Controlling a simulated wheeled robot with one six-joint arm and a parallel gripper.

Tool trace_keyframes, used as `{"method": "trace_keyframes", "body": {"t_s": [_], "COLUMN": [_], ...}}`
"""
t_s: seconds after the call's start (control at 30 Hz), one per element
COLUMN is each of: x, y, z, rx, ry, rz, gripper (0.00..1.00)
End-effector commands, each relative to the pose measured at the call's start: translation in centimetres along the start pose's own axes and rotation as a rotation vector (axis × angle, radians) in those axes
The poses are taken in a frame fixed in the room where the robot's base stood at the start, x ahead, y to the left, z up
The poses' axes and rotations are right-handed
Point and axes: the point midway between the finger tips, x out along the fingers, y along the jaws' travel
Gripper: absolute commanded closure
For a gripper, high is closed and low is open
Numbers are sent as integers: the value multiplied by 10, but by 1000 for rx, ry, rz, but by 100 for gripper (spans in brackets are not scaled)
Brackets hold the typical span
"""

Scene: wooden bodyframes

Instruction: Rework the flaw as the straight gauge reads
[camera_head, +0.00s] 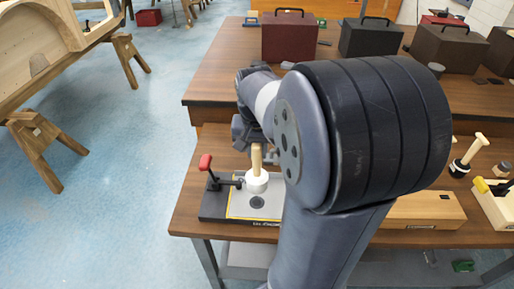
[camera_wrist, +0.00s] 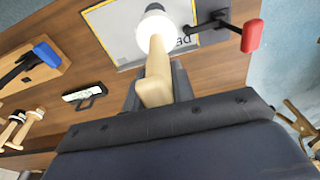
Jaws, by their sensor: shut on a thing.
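My gripper (camera_wrist: 156,88) is shut on the pale wooden handle (camera_wrist: 157,68) of a tool with a round white head. The tool (camera_head: 256,180) is upright in the head view, over the back part of a grey plate (camera_head: 238,207) with a yellow edge. I cannot tell whether its white head touches the plate. A dark round mark (camera_head: 257,202) shows on the plate in front of the head. The plate lies on a black base (camera_head: 213,208) with a red-handled clamp (camera_head: 206,163) at its left. My arm hides much of the bench. I cannot tell which thing is the straight gauge.
A small black-and-white item (camera_wrist: 84,96) lies on the bench beside the base. A wooden block with a blue-handled tool (camera_wrist: 45,54) lies farther left. Several wooden-handled tools (camera_head: 470,152) stand at the right. Cases (camera_head: 289,36) line the back bench.

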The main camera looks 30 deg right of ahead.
Motion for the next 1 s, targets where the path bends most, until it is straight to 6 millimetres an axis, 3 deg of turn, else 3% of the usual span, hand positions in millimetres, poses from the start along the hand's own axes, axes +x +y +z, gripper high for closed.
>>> {"method": "trace_keyframes", "body": {"t_s": [0.03,0.1,0.4,0.63,1.0], "x": [17,32,88,67,6], "y": [0,0,0,0,0], "z": [3,6,14,10,1], "rx": [0,0,0,0,0], "ry": [-3,-3,-2,0,0], "rz": [1,1,1,0,0], "gripper": [99,99,99,100,100]}}
